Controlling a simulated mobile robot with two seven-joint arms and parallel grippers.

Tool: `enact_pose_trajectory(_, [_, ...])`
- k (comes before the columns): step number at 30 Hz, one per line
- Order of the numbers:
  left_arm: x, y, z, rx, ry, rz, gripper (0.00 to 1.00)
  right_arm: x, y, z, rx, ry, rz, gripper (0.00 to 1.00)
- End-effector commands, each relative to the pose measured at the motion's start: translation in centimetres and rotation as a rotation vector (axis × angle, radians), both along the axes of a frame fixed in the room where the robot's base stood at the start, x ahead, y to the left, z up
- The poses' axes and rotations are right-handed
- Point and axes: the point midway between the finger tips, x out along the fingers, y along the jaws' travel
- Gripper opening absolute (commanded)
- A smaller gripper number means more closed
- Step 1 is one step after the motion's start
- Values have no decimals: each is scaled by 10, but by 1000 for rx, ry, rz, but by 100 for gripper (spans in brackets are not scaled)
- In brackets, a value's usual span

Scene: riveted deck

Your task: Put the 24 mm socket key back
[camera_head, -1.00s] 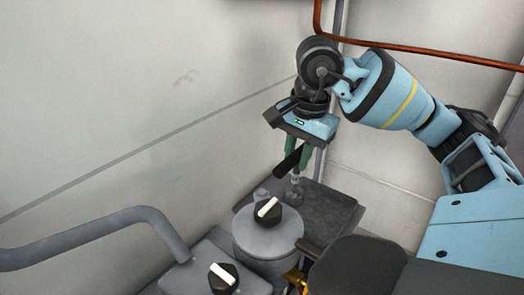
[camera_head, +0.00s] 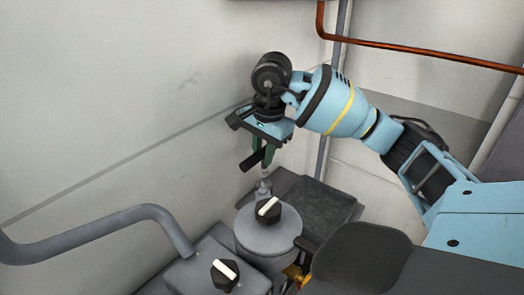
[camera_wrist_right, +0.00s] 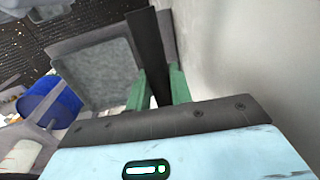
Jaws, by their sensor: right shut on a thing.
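The socket key has a black bar handle (camera_head: 252,158) and a pale metal shaft (camera_head: 264,180). My right gripper (camera_head: 262,155), with green fingers, is shut on it and holds it with the shaft pointing down. The shaft's lower end lines up with a small grey stub behind the black knob with a white bar; I cannot tell whether they touch. In the right wrist view the black handle (camera_wrist_right: 148,50) passes between the green fingers (camera_wrist_right: 157,90), and the shaft is hidden. My left gripper is not in view.
A grey tray (camera_head: 325,205) lies right of the key and looks empty; it also shows in the wrist view (camera_wrist_right: 98,75). The knob (camera_head: 268,210) tops a grey cylinder (camera_head: 266,236). The wall is close behind.

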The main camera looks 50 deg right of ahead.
Motion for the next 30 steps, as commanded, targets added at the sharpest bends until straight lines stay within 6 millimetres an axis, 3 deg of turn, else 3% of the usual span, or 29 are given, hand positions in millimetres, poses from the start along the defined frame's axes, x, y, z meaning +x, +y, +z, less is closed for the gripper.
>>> enact_pose_trajectory(8, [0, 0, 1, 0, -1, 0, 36, -1, 0, -32, 0, 3, 0, 0])
enact_pose_trajectory(21, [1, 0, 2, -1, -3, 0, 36, 4, 0, -41, 0, -1, 0, 0])
enact_pose_trajectory(22, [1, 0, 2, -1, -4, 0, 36, 3, 0, -40, 0, 0, 0, 25])
enact_pose_trajectory(26, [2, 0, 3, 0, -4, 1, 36, 3, 0, -40, 0, 0, 0, 42])
enact_pose_trajectory(30, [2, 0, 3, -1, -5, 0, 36, 3, 0, -40, 0, 0, 0, 43])
